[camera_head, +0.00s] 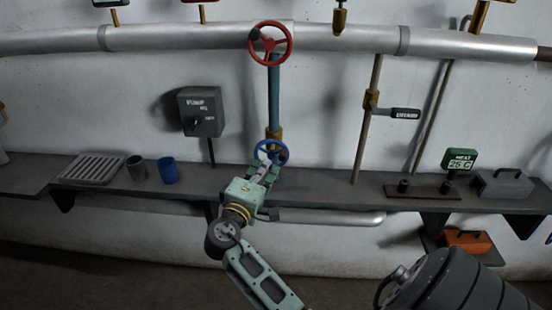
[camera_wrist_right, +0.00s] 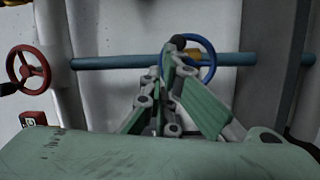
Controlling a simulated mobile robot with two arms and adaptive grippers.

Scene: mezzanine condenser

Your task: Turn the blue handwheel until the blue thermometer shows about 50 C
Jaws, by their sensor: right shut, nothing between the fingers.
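The blue handwheel (camera_head: 271,150) sits on a brass valve at the lower end of a blue vertical pipe, just above the shelf. In the right wrist view the blue handwheel (camera_wrist_right: 203,60) is partly hidden behind my right gripper (camera_wrist_right: 175,45). My right gripper (camera_head: 266,164) is shut and empty, its fingertips at the lower part of the wheel; I cannot tell whether they touch it. No blue thermometer can be made out; small instruments at the top edge are cut off. My left gripper is not in view.
A red handwheel (camera_head: 270,43) is higher on the same pipe. A pump switch box (camera_head: 201,111) is on the wall at left. The shelf (camera_head: 320,184) carries a grey cup (camera_head: 136,168), a blue cup (camera_head: 168,170) and a green display (camera_head: 459,159) reading about 25 C. An orange toolbox (camera_head: 467,240) is below.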

